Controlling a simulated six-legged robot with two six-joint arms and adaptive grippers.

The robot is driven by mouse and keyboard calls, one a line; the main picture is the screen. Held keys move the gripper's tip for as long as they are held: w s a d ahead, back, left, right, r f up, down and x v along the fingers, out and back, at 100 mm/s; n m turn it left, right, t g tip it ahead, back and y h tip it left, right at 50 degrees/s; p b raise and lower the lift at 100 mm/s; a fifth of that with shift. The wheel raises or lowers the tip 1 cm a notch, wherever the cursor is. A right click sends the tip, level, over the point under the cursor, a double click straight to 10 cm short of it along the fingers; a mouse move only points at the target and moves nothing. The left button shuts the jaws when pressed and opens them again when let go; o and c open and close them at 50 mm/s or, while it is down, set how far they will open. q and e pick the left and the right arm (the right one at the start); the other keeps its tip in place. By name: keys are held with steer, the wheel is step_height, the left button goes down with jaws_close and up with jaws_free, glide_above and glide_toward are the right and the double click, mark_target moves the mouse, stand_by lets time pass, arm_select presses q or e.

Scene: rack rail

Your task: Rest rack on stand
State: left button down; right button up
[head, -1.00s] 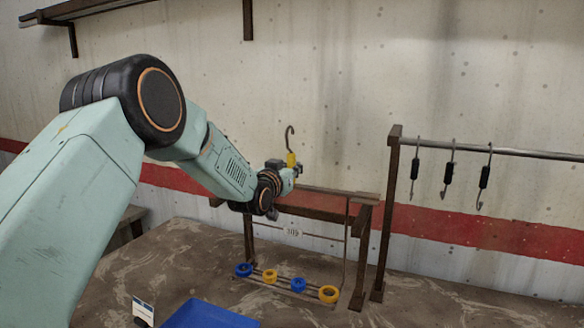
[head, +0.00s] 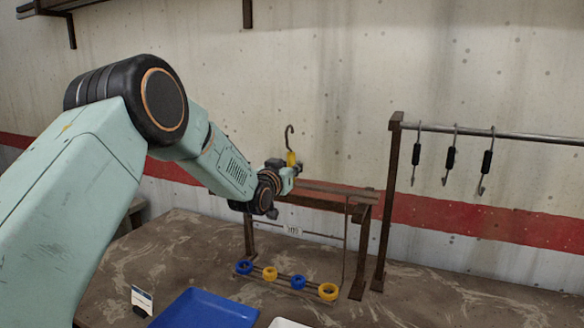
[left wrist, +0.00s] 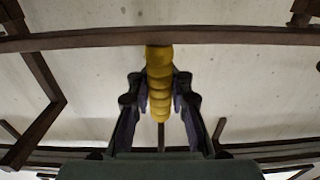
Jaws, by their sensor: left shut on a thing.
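My left gripper (head: 288,170) is shut on a yellow ribbed handle (left wrist: 160,85) that has a dark hook (head: 289,134) curving above it. The brown stand (head: 361,240) is a frame with posts and a top rail, just behind and right of the gripper. Below the gripper hangs or stands a thin-framed rack (head: 318,235) with a small label plate and a lower bar (head: 283,281) carrying blue and yellow rings. I cannot tell whether the rack's lower bar touches the table, or how the handle joins the rack. My right gripper is not in view.
A rail (head: 500,133) on a brown post (head: 389,190) carries several black-handled hooks at the right. A blue tray (head: 205,308), a small card (head: 142,299) and part of a white item (head: 287,323) are at the front. The table's right side (head: 470,305) is clear.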

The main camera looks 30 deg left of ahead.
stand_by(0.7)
arm_select(q)
steer(key=c, duration=1.1)
jaws_free()
steer(key=shift+s, duration=0.1)
steer(key=shift+f, duration=0.1)
steer(key=shift+f, duration=0.2)
steer(key=s, duration=1.2)
steer(key=shift+d+r, duration=0.3)
steer(key=shift+d, duration=0.1)
steer(key=shift+w, duration=0.1)
